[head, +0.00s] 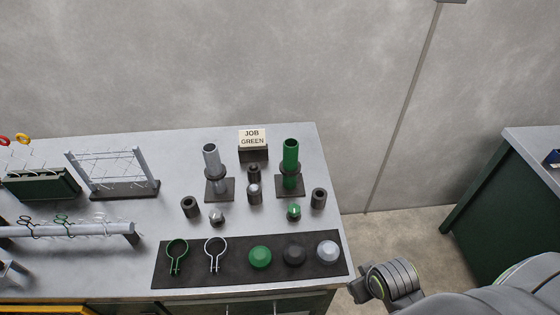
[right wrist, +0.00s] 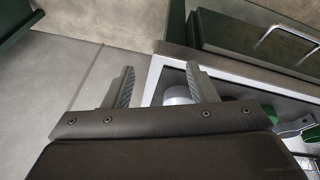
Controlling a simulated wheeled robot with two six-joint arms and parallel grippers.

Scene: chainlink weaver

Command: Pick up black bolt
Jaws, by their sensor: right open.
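No part that I can surely name the black bolt stands out. A small dark piece (head: 254,172) stands upright below the JOB GREEN sign, between the grey and green posts, and may be it. A black domed cap (head: 294,255) lies on the dark mat (head: 207,280) between a green cap (head: 260,257) and a silver cap (head: 327,251). My right gripper shows in the right wrist view (right wrist: 160,74) with its two fingers spread and nothing between them. My right arm is off the bench's front right corner in the head view. My left gripper is not in view.
The grey post (head: 211,160) and green post (head: 290,160) rise from the bench behind dark sleeves (head: 190,207). Green and silver ring clamps (head: 215,252) lie on the mat. A wire rack (head: 110,170) and a rail (head: 70,229) stand left. A green cabinet (head: 500,195) stands right.

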